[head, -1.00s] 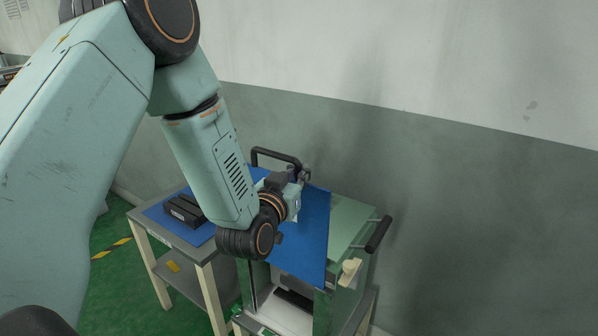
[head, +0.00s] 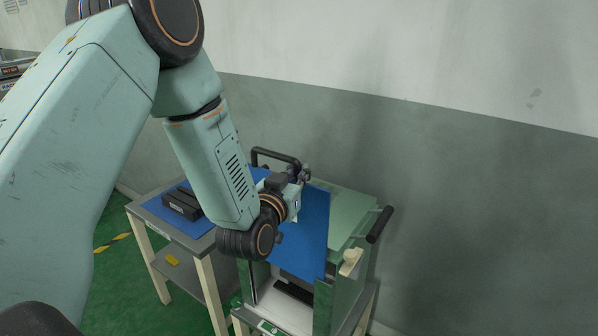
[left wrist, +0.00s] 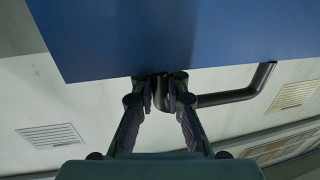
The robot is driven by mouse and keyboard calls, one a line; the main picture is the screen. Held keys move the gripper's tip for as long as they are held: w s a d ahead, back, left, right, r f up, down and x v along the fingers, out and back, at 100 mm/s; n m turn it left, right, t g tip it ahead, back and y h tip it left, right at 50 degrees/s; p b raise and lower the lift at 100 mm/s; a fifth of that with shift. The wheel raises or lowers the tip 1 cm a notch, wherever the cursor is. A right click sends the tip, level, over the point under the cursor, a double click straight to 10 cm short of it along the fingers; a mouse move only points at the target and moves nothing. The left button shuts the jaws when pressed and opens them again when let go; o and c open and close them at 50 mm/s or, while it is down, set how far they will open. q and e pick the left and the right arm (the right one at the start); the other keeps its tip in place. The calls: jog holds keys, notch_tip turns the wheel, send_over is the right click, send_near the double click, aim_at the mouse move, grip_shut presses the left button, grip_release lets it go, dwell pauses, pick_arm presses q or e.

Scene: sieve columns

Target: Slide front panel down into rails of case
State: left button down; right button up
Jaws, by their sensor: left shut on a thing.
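The front panel (head: 314,232) is a flat blue sheet with a black bar handle (head: 275,153) at its upper edge. My left gripper (head: 303,176) is shut on this handle; the wrist view shows its fingers (left wrist: 160,95) closed there, below the blue panel (left wrist: 190,35). The panel stands in front of the green case (head: 352,208), over the upper part of its open front. I cannot tell whether its edges sit in the rails. My left arm hides part of the panel and the case's left side. My right gripper is not in view.
The case stands on a light-framed stand against the wall, with a black side handle (head: 380,224) and a beige knob (head: 350,262). On the left, a table with a blue mat (head: 160,212) carries black blocks (head: 182,203). The wall is close behind.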

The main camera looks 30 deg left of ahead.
aim_at(297, 238)
pick_arm(q)
jog(key=shift+f+b, duration=6.9)
jog(key=shift+f, duration=2.1)
jog(key=shift+r, duration=0.15)
jog(key=c, duration=1.8)
grip_release()
jog(key=shift+o, duration=0.2)
jog(key=shift+s+p, duration=0.2)
jog(key=shift+p, duration=0.2)
